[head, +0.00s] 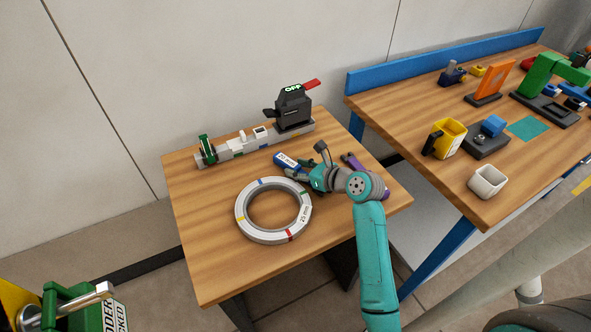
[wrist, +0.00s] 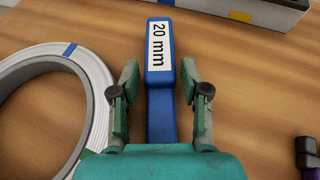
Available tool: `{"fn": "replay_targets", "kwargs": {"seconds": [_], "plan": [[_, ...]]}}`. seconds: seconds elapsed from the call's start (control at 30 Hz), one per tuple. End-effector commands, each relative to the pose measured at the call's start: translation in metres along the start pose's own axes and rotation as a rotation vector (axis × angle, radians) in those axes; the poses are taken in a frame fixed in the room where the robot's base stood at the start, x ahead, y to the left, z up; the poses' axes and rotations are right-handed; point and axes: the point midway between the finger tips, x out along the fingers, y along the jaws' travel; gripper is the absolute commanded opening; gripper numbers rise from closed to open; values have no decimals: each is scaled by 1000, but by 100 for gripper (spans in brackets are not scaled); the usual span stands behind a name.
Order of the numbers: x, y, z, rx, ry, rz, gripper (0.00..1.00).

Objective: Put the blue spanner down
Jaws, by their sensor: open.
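The blue spanner (head: 286,160) lies on the small wooden table, with a white label. In the wrist view the label on the blue spanner (wrist: 159,50) reads "20 mm". My gripper (head: 306,171) is low over the table at the spanner's right end. In the wrist view my gripper (wrist: 160,82) is open, one finger on each side of the blue handle, with gaps showing. The near end of the spanner is hidden under my gripper's body.
A grey ring coil (head: 246,225) marked "25 mm" lies left of my gripper. A strapping device (head: 293,108) on a grey rail stands behind. A purple-handled tool (wrist: 307,160) lies to the right. The table's front left is clear. A second bench (head: 400,112) stands right.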

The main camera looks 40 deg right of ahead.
Motion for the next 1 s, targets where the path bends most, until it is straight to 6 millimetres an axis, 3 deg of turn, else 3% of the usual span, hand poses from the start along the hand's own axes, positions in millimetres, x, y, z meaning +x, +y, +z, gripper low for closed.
{"fn": "replay_targets", "kwargs": {"seconds": [0.23,0.4,0.43,0.77,1.0], "plan": [[1,0,0,0,0,0,46],[1,0,0,1,1,0,3],[1,0,0,1,1,0,0],[0,0,4,-1,-1,-1,0],[-14,-1,40,-4,-4,-2,0]]}}
